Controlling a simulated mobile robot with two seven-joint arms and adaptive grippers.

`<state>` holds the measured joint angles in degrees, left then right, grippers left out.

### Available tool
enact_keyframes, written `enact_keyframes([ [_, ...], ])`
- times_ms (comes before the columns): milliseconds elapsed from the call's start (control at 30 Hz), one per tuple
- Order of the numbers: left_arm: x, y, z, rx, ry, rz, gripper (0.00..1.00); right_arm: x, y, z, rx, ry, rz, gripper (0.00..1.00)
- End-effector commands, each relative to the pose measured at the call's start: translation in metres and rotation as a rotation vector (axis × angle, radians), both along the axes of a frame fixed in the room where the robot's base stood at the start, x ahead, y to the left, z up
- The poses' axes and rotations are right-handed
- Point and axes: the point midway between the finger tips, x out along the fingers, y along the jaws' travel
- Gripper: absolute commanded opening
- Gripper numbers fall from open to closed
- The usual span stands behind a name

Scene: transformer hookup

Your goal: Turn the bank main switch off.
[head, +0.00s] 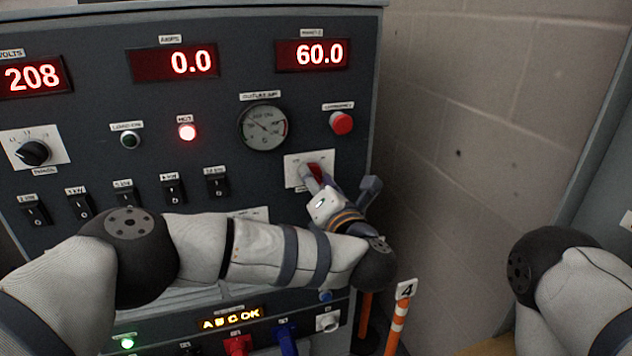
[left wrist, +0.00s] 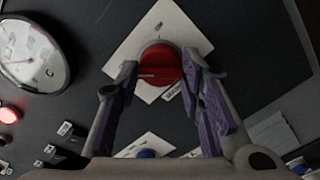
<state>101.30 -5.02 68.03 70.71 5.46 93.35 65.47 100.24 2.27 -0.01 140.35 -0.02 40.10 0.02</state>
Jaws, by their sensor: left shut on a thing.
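The bank main switch is a red rotary knob (head: 316,171) on a white square plate (head: 293,176), at the right side of the grey panel. In the left wrist view the red knob (left wrist: 160,66) sits between my left fingertips, on its tilted white plate (left wrist: 185,30). My left gripper (head: 322,180) reaches to the plate and is shut on the knob, with a finger on each side of it. The plate's lettering is too small to read. My right arm's links show at the lower right of the head view; its gripper is not in view.
Red displays (head: 312,54) read 208, 0.0 and 60.0. A lit red HOT lamp (head: 187,132), a round gauge (head: 264,128) and a red emergency button (head: 341,123) are above the knob. Several black rocker switches (head: 126,193) sit left. An orange-and-white post (head: 399,318) stands lower right.

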Motion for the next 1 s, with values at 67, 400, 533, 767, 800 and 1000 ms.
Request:
enact_keyframes([
  [67,0.0000,-0.0010,0.0012,-0.015,-0.007,-0.004,0.07,-0.0001,0.0000,-0.0001,0.000,0.001,0.000,0.00],
  [400,0.0000,-0.0010,0.0019,-0.035,-0.014,-0.003,0.07,-0.0002,0.0000,-0.0001,0.000,0.001,0.000,0.00],
  [533,0.0000,-0.0010,0.0020,-0.035,-0.014,-0.003,0.07,-0.0002,0.0000,-0.0001,0.000,0.001,0.000,0.00],
  [767,-0.0001,-0.0008,0.0018,-0.034,-0.014,-0.003,0.55,-0.0001,0.0000,-0.0002,0.000,0.001,0.000,0.00],
  [800,0.0000,-0.0007,0.0018,-0.035,-0.013,-0.002,0.55,-0.0001,0.0000,-0.0002,0.000,0.001,0.000,0.00],
  [1000,-0.0007,-0.0008,0.0009,-0.033,-0.012,-0.001,0.55,-0.0003,0.0000,-0.0002,0.000,0.001,0.000,0.00],
])
